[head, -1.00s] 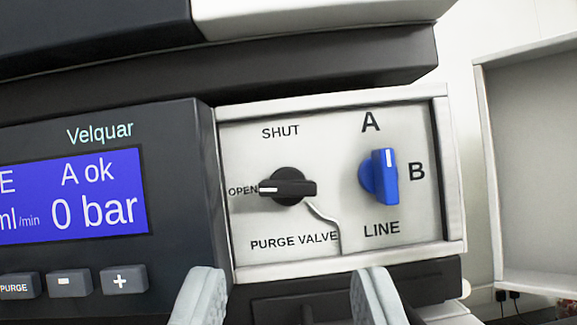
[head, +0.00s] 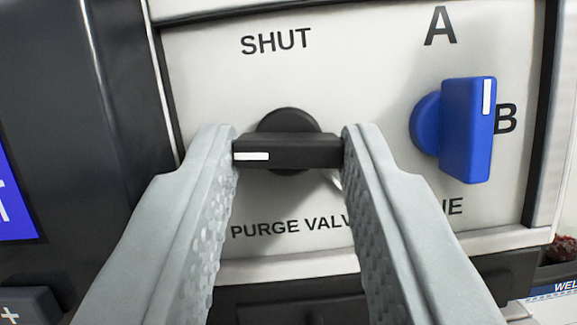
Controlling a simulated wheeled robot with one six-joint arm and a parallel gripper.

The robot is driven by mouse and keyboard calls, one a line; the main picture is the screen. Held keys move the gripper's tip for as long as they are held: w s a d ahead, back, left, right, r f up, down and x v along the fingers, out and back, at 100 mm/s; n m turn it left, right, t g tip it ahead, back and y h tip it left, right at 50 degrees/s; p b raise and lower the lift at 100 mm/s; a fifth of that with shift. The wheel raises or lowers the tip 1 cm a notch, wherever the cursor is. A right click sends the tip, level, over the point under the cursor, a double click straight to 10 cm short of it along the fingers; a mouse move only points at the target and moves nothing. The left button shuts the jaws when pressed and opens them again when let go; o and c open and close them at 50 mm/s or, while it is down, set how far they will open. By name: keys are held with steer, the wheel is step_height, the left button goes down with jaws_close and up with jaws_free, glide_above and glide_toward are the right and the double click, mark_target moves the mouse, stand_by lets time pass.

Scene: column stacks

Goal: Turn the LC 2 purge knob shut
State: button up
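The black purge knob (head: 290,151) is on a pale panel between the printed words SHUT and PURGE VALVE. Its bar handle lies level, with the white mark at its left end. The OPEN label is hidden behind my left finger. My gripper (head: 289,150) has one fingertip at each end of the bar, and both appear to touch it. It looks shut on the knob, across the bar's length.
A blue selector knob (head: 467,130) stands out from the panel close to the right of my right finger, its white mark upward near B. The dark display housing (head: 110,90) rises at the left. A dark ledge (head: 285,290) runs below the panel.

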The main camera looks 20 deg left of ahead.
steer(key=shift+c, duration=1.1)
steer(key=shift+m, duration=0.4)
steer(key=m+h, duration=0.1)
steer(key=m, duration=0.2)
steer(key=m+h, duration=0.2)
steer(key=shift+a+m+h, duration=0.2)
steer(key=shift+m+h, duration=0.1)
steer(key=shift+m, duration=0.1)
steer(key=m+h, duration=0.1)
steer(key=m, duration=0.1)
steer(key=m+h, duration=0.1)
steer(key=m, duration=0.2)
steer(key=shift+s+a+r+g, duration=0.1)
steer(key=shift+r+g, duration=0.1)
steer(key=shift+g, duration=0.1)
steer(key=m+g+h, duration=0.1)
steer(key=m, duration=0.3)
steer(key=shift+r+m, duration=0.1)
steer(key=shift+m, duration=0.3)
steer(key=shift+r+m+g+h, duration=0.1)
steer(key=shift+m+g+h, duration=0.25)
steer(key=shift+m, duration=0.65)
steer(key=shift+m+g+h, duration=0.15)
steer(key=shift+m+g, duration=0.4)
steer(key=shift+m, duration=0.45)
steer(key=shift+a, duration=0.1)
